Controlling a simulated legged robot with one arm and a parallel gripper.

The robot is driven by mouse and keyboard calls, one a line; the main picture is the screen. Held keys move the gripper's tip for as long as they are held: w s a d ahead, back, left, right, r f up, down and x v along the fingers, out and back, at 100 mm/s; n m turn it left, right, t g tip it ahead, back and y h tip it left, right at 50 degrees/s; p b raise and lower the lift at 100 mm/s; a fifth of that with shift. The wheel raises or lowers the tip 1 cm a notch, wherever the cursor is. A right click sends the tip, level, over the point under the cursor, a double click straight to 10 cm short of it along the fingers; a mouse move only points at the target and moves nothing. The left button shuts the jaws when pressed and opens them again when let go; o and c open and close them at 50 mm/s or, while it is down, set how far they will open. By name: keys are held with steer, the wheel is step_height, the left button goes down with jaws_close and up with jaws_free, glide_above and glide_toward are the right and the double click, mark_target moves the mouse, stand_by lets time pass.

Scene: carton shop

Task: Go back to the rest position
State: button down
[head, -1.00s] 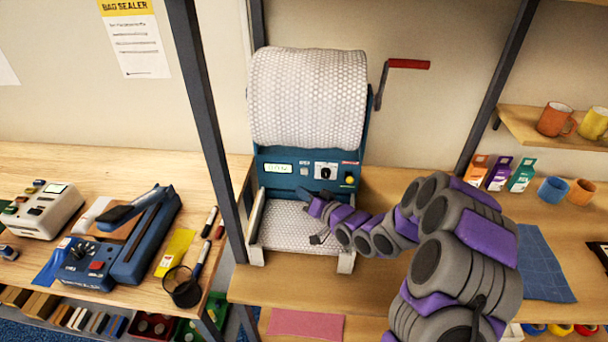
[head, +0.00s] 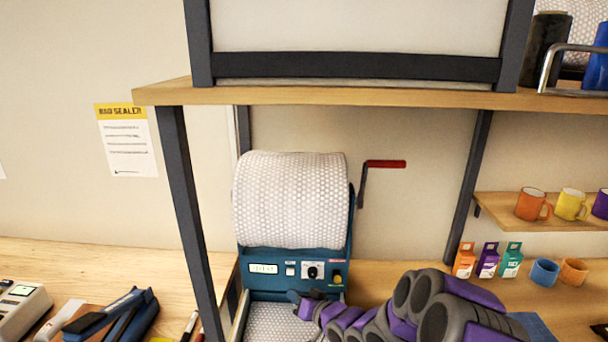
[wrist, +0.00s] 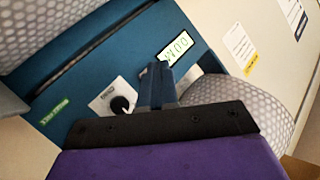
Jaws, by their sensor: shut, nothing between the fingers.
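My gripper (head: 294,297) is in front of the lower control panel of a blue bubble-wrap machine (head: 290,257), with my grey and purple arm reaching in from the lower right. In the wrist view my gripper (wrist: 160,82) is shut with nothing held, its blue-grey fingers pointing at the machine's panel. A dark knob (wrist: 120,104) and a lit green display (wrist: 176,46) show beside the fingers. I cannot tell whether the fingertips touch the panel.
A large bubble-wrap roll (head: 290,200) sits on the machine, with a red-handled crank (head: 385,164) at its right. A wooden shelf (head: 350,95) spans above. Small cartons (head: 487,262) and cups (head: 545,271) stand right. A bag sealer (head: 118,318) is at lower left.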

steer(key=s+d+r+g+h, duration=0.3)
steer(key=s+d+h, duration=0.2)
steer(key=s+d, duration=0.45)
steer(key=s+d+r+g+h, duration=0.4)
steer(key=s+d+h, duration=0.15)
steer(key=s, duration=0.65)
steer(key=s+d+r+g, duration=0.1)
steer(key=s+r+g, duration=0.1)
steer(key=s, duration=1.1)
steer(key=s+r+m+g, duration=0.1)
steer(key=s+g, duration=0.3)
steer(key=s, duration=0.9)
steer(key=shift+d+r+m+y, duration=0.3)
steer(key=shift+d+r+y, duration=0.1)
steer(key=shift+r, duration=0.2)
